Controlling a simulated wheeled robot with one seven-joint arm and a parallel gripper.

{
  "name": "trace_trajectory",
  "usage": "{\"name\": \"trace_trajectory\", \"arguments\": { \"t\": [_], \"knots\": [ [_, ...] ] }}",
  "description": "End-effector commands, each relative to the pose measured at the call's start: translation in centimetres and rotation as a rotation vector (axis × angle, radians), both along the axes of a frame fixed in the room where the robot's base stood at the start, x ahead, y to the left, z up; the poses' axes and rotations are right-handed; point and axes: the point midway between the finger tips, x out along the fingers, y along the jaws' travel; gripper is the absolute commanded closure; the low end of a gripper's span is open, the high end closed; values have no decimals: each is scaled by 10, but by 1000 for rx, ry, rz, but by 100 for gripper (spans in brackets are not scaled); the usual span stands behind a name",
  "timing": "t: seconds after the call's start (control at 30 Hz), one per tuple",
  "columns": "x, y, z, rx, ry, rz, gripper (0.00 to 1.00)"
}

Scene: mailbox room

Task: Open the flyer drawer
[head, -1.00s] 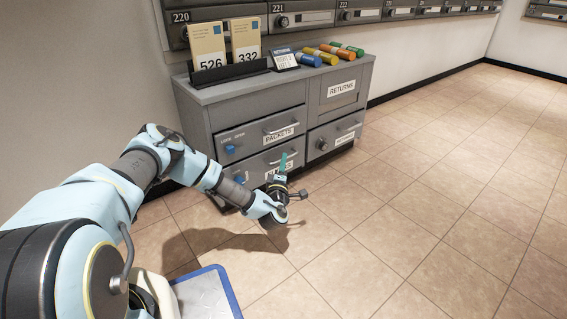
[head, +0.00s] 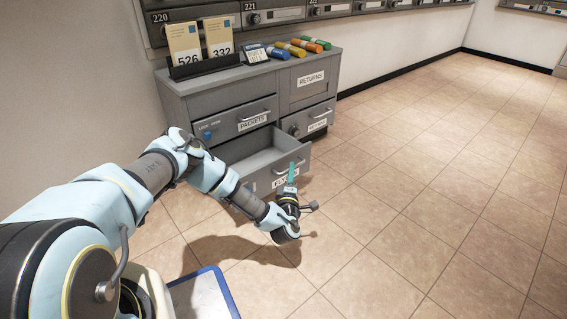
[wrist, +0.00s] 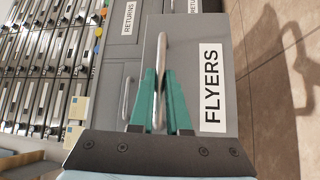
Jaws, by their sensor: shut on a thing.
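The flyer drawer (head: 268,150) is the lower left drawer of the grey cabinet. It stands pulled out and its empty-looking inside shows in the head view. In the wrist view its front carries a FLYERS label (wrist: 211,85) and a metal bar handle (wrist: 161,72). My gripper (wrist: 158,100) is shut on this handle, with one green finger on each side of the bar. In the head view my gripper (head: 292,172) is at the drawer front and partly covers the label.
The PACKETS drawer (head: 236,124) above is shut. The RETURNS compartment (head: 311,86) and a lower drawer (head: 309,120) are at the right. The tiled floor (head: 430,170) at the right is clear.

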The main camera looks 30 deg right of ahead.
Motion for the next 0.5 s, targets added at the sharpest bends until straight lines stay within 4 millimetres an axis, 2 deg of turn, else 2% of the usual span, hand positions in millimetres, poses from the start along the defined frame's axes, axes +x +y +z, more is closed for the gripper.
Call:
{"name": "trace_trajectory", "arguments": {
  "t": [0.17, 0.5],
  "knots": [
    [-9, -2, 0, 1, 1, -1, 100],
    [-10, -2, -1, 1, 1, -1, 100]
  ]
}}
